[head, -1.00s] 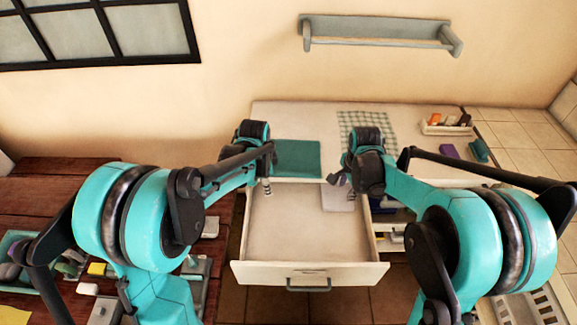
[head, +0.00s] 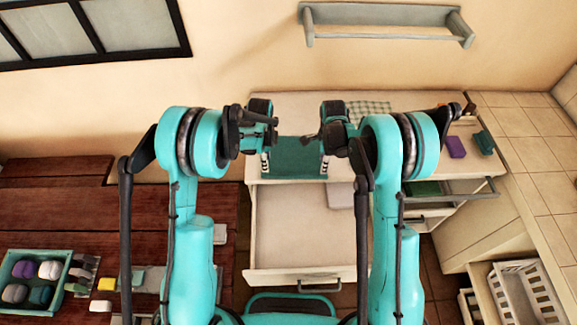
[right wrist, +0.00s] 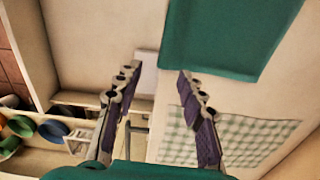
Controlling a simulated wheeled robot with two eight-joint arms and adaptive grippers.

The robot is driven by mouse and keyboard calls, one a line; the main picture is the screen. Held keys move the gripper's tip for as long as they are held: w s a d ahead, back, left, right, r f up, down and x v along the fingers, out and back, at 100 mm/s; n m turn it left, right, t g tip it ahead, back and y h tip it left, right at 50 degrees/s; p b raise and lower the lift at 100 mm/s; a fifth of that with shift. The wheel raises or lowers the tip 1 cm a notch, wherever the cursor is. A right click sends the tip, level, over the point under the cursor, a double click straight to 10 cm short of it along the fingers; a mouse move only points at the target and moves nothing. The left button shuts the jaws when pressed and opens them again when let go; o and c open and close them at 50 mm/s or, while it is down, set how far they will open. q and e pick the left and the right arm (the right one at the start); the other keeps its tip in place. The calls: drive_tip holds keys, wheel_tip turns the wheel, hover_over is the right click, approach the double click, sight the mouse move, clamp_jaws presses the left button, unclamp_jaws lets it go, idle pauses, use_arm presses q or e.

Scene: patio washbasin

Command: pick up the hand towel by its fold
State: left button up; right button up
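The hand towel, a folded dark green cloth (head: 298,158), lies flat on the pale counter near its front edge. It also shows at the top of the right wrist view (right wrist: 225,35). My left gripper (head: 265,164) points down at the towel's left edge; whether its fingers are apart is not clear. My right gripper (head: 325,165) points down at the towel's right edge. In the right wrist view its two fingers (right wrist: 157,76) are apart with nothing between them, and the towel lies beyond the fingertips. I cannot tell the fingertips' height above the counter.
A checkered cloth (head: 372,109) lies behind my right gripper. Purple (head: 456,147) and teal (head: 484,142) items lie at right. A wall shelf (head: 388,22) hangs above.

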use_arm(q)
hover_over(268, 178)
wheel_tip(268, 178, down, 7)
drive_tip(key=shift+w+f, duration=0.1)
drive_tip(key=shift+f, duration=0.3)
use_arm(e)
wheel_tip(268, 178, down, 8)
use_arm(q)
drive_tip(key=shift+f+b, duration=0.75)
drive_tip(key=shift+b, duration=0.05)
use_arm(e)
drive_tip(key=shift+f, duration=0.7)
use_arm(q)
drive_tip(key=shift+r, duration=0.1)
drive_tip(key=c, duration=0.5)
use_arm(e)
drive_tip(key=shift+r, duration=0.1)
drive_tip(key=c, duration=0.5)
use_arm(q)
clamp_jaws()
use_arm(e)
clamp_jaws()
